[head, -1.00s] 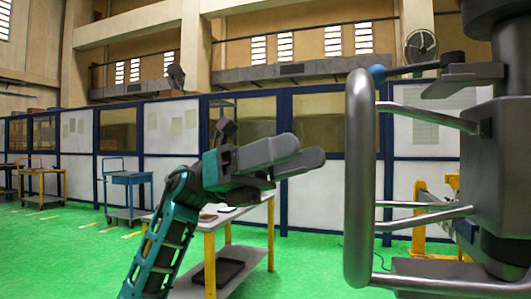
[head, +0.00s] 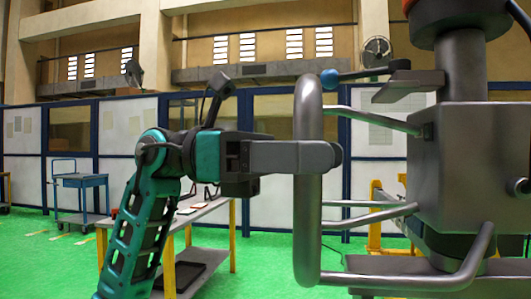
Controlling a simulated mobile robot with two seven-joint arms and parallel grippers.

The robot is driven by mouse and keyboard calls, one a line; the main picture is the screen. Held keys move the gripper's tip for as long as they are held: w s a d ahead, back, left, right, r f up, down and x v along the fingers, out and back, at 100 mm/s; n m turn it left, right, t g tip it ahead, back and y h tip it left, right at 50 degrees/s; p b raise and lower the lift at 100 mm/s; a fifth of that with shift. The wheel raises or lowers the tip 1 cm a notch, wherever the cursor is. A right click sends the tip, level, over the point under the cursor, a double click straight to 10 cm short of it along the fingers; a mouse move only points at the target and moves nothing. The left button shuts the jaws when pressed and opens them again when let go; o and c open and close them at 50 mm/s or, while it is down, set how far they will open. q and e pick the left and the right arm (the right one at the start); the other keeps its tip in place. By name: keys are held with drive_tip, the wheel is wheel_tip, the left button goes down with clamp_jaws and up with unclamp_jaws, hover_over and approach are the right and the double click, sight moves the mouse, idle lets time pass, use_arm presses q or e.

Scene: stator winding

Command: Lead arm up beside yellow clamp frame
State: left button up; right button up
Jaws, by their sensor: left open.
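Parts of a yellow frame (head: 376,222) show low at the right, behind the bars of a large grey machine (head: 465,165), which hides much of it. My left gripper (head: 335,154) is level in the middle of the head view, its fingers pointing right. The fingers overlap the machine's upright tubular bar (head: 306,225) in the picture and cover a piece of it; I cannot tell whether they touch. The left gripper is open, and nothing shows between its fingers, which overlap from this angle. The yellow frame is right of and below the fingertips. My right gripper is out of view.
A lever with a blue knob (head: 329,79) sticks out above the fingers. A table with yellow legs (head: 232,222) stands behind my left arm. A blue cart (head: 80,181) is further left. White and blue partition panels close off the back. Green floor is free at the left.

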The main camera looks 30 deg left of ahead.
use_arm(q)
drive_tip(key=shift+d, duration=0.95)
clamp_jaws()
idle(0.7)
idle(0.6)
idle(1.4)
